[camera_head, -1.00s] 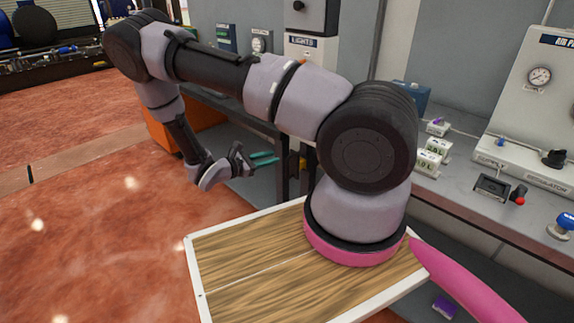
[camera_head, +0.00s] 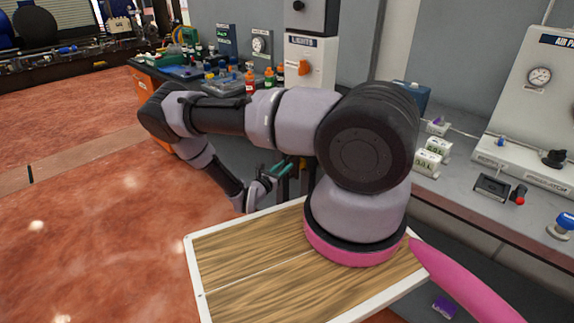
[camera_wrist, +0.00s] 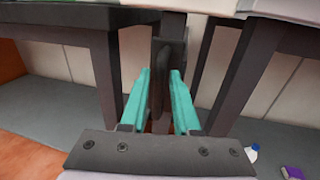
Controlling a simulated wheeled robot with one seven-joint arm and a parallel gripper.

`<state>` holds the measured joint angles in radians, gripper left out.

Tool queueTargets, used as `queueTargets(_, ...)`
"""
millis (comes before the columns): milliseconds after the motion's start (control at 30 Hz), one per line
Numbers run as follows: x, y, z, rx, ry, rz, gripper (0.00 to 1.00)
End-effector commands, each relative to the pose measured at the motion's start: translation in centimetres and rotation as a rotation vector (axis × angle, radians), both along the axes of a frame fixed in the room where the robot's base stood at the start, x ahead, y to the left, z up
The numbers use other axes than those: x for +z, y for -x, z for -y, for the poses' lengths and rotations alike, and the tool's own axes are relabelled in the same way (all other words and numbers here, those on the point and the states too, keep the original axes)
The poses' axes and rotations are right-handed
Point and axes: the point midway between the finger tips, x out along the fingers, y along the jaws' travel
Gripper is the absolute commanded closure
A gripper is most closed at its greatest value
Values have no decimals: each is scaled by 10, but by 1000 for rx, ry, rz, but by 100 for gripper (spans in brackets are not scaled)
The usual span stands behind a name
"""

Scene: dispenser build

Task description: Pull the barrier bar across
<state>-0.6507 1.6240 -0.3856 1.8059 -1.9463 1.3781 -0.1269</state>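My gripper (camera_wrist: 161,98) shows in the wrist view with its two teal fingers apart. A dark, narrow upright piece (camera_wrist: 160,70) lies between the fingertips, in front of a dark post (camera_wrist: 173,24). It may be the barrier bar or its end, but I cannot tell for sure. The fingers stand on either side of it, and no firm contact shows. In the head view my gripper (camera_head: 282,169) is low in front of the bench, beside the dark legs. My arm and the wooden-topped base hide much there.
The bench (camera_head: 440,190) carries an air filter panel (camera_head: 530,110) and white label blocks (camera_head: 432,157). Several small bottles (camera_head: 268,78) stand at the back beside a lights box (camera_head: 305,62). Dark bench legs (camera_wrist: 100,70) flank my gripper. The red floor (camera_head: 90,220) at left is clear.

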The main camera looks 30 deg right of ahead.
Motion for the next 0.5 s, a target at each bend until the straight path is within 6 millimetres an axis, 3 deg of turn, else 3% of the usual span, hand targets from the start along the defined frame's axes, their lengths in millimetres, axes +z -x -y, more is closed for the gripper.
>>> queueTargets(200, 0, -10, 16, 0, 0, 1, 70)
queueTargets(467, 0, -11, 17, 0, -1, 1, 70)
queueTargets(500, 0, -11, 17, 0, -1, 1, 74)
